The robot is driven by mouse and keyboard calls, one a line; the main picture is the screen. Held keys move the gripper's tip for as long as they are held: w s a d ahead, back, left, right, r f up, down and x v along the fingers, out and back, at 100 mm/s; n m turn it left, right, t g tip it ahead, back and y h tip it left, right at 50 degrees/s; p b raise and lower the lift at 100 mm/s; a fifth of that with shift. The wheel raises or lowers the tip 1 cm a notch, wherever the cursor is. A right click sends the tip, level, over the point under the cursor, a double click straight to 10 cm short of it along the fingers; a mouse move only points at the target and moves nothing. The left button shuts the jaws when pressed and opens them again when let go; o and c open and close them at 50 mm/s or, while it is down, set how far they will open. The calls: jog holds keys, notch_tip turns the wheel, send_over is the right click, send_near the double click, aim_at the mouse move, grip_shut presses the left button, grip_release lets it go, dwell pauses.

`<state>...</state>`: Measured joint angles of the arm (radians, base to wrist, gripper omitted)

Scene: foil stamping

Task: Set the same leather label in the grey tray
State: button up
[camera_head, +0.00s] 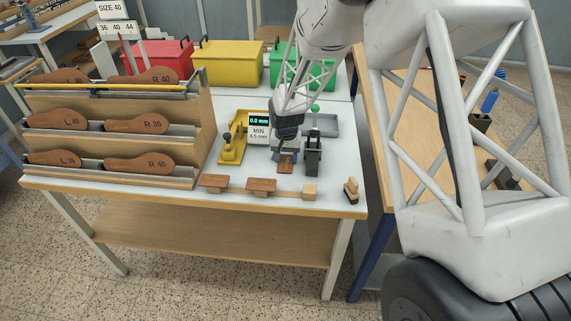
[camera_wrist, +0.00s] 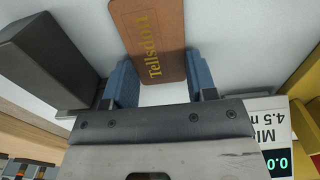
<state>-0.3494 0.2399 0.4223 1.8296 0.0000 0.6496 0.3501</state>
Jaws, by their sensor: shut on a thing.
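My gripper (camera_head: 286,149) is shut on a brown leather label (camera_head: 286,164) above the white tabletop, just left of a dark press-like device. In the wrist view the label (camera_wrist: 150,38) shows gold lettering reading "Tellsdon". It sits between the blue fingers of my gripper (camera_wrist: 160,80) and extends away from them. The grey tray (camera_head: 329,124) lies behind the dark device, to the right of and farther back than my gripper. Part of the tray is hidden by the device and my arm.
The dark device (camera_head: 313,155) stands close right of my gripper. A yellow gauge (camera_head: 232,148) and a 0.0 mm display (camera_head: 259,121) are left. Small brown-topped blocks (camera_head: 261,186) line the front edge. A shoe-sole rack (camera_head: 115,125) fills the left; coloured bins (camera_head: 228,63) stand behind.

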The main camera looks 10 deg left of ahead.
aim_at(289, 158)
jog(key=shift+c, duration=0.4)
notch_tip(289, 158, up, 10)
dwell(0.6)
jog(key=shift+r, duration=0.15)
dwell(0.4)
jog(key=w+d+f+m, duration=0.1)
jog(key=w+d+m, duration=0.5)
jog(key=d, duration=0.5)
jog(key=w+d+m, duration=0.6)
jog(key=w+d, duration=0.1)
jog(key=d, duration=0.4)
jog(key=w+d+f+m, duration=0.1)
jog(key=w+d+m, duration=0.5)
jog(key=d, duration=0.4)
jog(key=shift+w+d+f, duration=0.3)
jog(key=shift+w+d, duration=0.05)
jog(key=shift+d, duration=0.05)
